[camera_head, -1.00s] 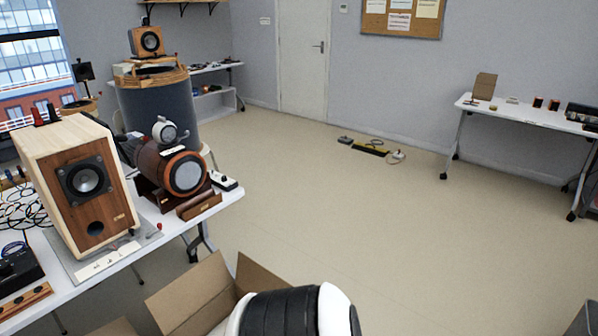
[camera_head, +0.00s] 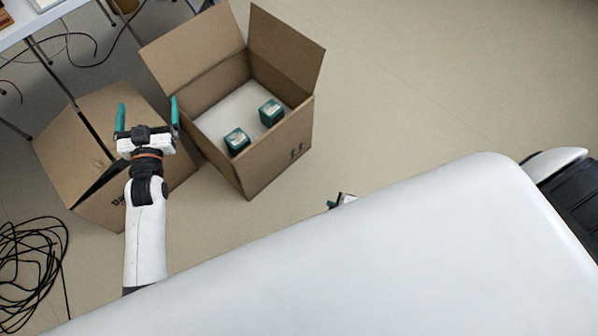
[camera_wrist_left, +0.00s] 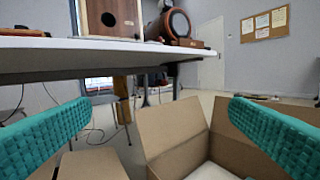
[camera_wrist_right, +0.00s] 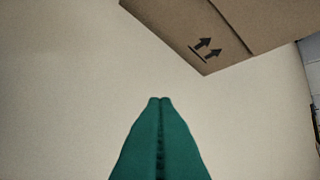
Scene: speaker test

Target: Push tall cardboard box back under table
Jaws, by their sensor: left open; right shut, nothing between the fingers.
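An open cardboard box (camera_head: 272,155) with raised flaps stands on the floor in the head view, holding two teal-and-white blocks (camera_head: 248,125). A second cardboard box (camera_head: 90,140) stands to its left, with a dark gap along its top. I cannot tell for sure which is the tall one. My left gripper (camera_head: 147,106) is open and empty, over the second box and left of the open box. In the left wrist view, the open box (camera_wrist_left: 172,138) lies beyond the fingers. My right gripper (camera_wrist_right: 160,100) is shut and empty, pointing toward the floor near a box side with up-arrows (camera_wrist_right: 205,30).
A white table (camera_wrist_left: 60,48) with speakers on it stands beyond the boxes; its legs and hanging cables show at the head view's upper left. A coil of black cable (camera_head: 30,255) lies on the floor at left. The floor (camera_head: 430,90) right of the open box is clear.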

